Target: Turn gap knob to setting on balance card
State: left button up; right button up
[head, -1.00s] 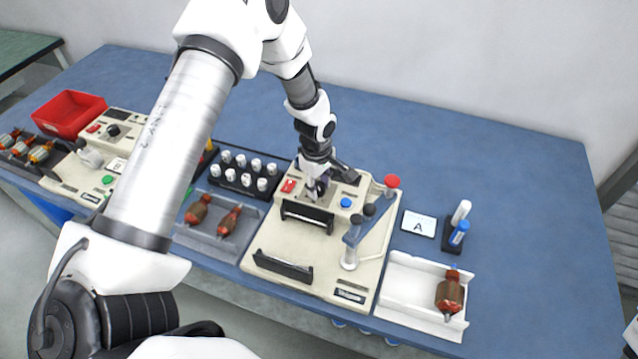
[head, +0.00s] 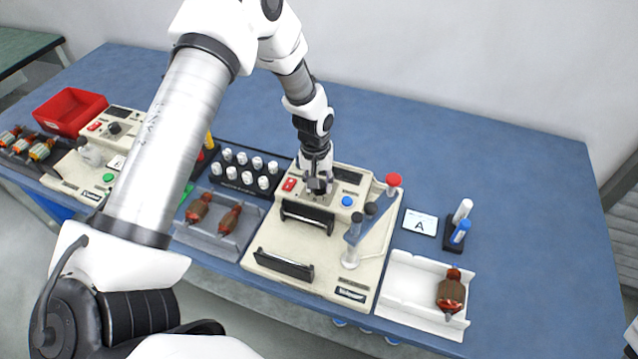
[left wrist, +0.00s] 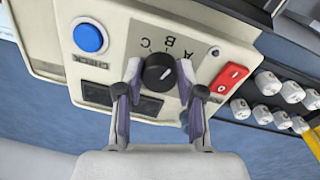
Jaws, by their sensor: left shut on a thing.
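The black gap knob (left wrist: 160,73) sits on the cream balance machine (head: 325,270), with letters A, B and C around it. Its white mark points to the upper right in the left wrist view, roughly toward the A. My left gripper (head: 319,188) comes down over the knob and is shut on it, one finger on each side; its fingers also show in the left wrist view (left wrist: 160,98). The balance card (head: 420,222), printed with an A, lies right of the machine. My right gripper is not in view.
A blue check button (left wrist: 90,38) and a red switch (left wrist: 229,79) flank the knob. A red-topped post (head: 393,181) stands at the machine's right. A white tray (head: 405,300) holds an armature (head: 451,291). A rack of white caps (head: 245,170) stands to the left.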

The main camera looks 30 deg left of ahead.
pick_arm(q)
jog(key=m+b, duration=0.1)
jog(key=m, duration=0.4)
jog(key=shift+s+f, duration=0.1)
dwell(0.4)
jog(key=o, duration=1.1)
jog(key=shift+a, duration=0.1)
jog(key=shift+o, duration=0.2)
notch_tip(320, 180, up, 12)
jog(key=shift+a, duration=0.3)
